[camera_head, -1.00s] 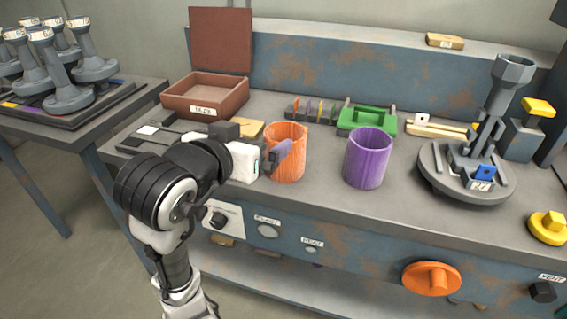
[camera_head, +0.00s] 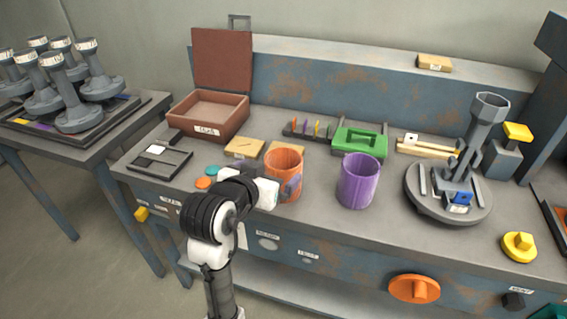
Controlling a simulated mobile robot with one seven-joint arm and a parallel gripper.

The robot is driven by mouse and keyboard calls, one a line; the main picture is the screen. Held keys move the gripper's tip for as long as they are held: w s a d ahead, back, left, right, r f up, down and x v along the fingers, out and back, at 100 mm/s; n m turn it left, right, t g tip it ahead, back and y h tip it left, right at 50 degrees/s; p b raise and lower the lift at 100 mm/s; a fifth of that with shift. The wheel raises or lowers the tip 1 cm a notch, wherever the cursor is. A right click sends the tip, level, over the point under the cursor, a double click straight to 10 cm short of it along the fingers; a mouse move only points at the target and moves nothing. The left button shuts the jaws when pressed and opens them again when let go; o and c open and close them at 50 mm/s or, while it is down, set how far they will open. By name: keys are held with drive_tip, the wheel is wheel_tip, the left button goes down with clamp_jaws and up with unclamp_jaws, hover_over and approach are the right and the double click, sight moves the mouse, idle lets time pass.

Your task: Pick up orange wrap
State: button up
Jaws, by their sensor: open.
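The orange wrap (camera_head: 285,160) is an upright, open-topped orange cylinder on the bench, near the middle of the head view. My gripper (camera_head: 287,187) is at its lower front, with a finger showing against the wrap's right front side. My gripper is open. The other finger is hidden, and I cannot tell whether either one touches the wrap. My wrist covers the lower left of the wrap.
A purple cylinder (camera_head: 358,182) stands close to the right of the wrap. A green caddy (camera_head: 360,140) and a slotted rack (camera_head: 308,131) are behind. A brown open box (camera_head: 210,117) is at the back left. A grey round fixture (camera_head: 425,205) stands at the right.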

sight(290, 157)
drive_tip(key=x, duration=0.3)
drive_tip(key=shift+b, duration=0.3)
drive_tip(key=shift+d+p+x, duration=0.2)
drive_tip(key=shift+p+x, duration=0.3)
drive_tip(key=shift+x, duration=2.05)
drive_tip(key=c, duration=1)
drive_tip(key=shift+r, duration=0.15)
